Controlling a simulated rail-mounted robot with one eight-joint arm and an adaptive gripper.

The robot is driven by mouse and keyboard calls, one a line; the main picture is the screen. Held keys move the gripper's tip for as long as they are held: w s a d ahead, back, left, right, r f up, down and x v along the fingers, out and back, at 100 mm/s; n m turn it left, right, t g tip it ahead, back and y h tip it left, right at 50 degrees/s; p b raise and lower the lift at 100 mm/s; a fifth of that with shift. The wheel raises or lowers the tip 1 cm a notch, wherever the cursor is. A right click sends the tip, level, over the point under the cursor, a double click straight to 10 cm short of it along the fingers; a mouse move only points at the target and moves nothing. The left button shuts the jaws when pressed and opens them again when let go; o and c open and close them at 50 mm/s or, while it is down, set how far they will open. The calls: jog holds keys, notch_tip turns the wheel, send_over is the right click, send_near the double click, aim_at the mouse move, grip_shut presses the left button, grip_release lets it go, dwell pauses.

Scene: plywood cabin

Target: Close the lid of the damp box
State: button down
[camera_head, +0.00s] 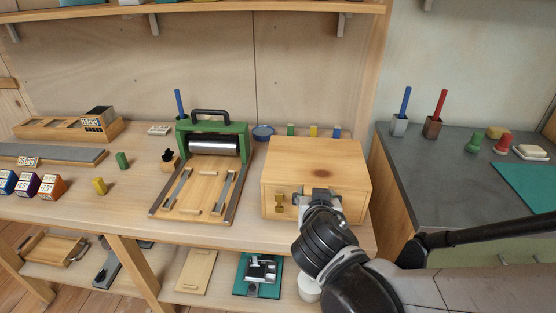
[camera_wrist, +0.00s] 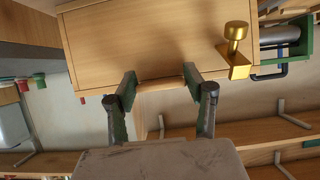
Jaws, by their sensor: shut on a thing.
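The damp box (camera_head: 316,165) is a pale wooden box on the right of the workbench, with its broad top panel lying over it. I see no clear gap under the lid. A brass latch with a round knob (camera_head: 279,201) is on its front left; it also shows in the wrist view (camera_wrist: 235,48). My gripper (camera_head: 318,196) is at the middle of the box's front. In the wrist view, my gripper's fingers (camera_wrist: 160,82) are on both sides of a light wooden lip (camera_wrist: 160,85) at the panel edge and shut on it. The wrist partly hides the front.
A green-framed roller press (camera_head: 212,142) stands left of the box. A grey-topped counter (camera_head: 440,165) with pen holders is at the right. A wall shelf (camera_head: 200,12) runs above.

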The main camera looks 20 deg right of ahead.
jog(key=shift+s+f, duration=0.1)
jog(key=shift+f, duration=0.05)
jog(key=c, duration=0.8)
grip_release()
jog(key=shift+c, duration=0.2)
jog(key=v, duration=1.1)
jog(key=shift+s+a+r, duration=0.15)
jog(key=shift+s+r, duration=0.1)
jog(key=shift+r, duration=0.05)
jog(key=shift+f, duration=0.1)
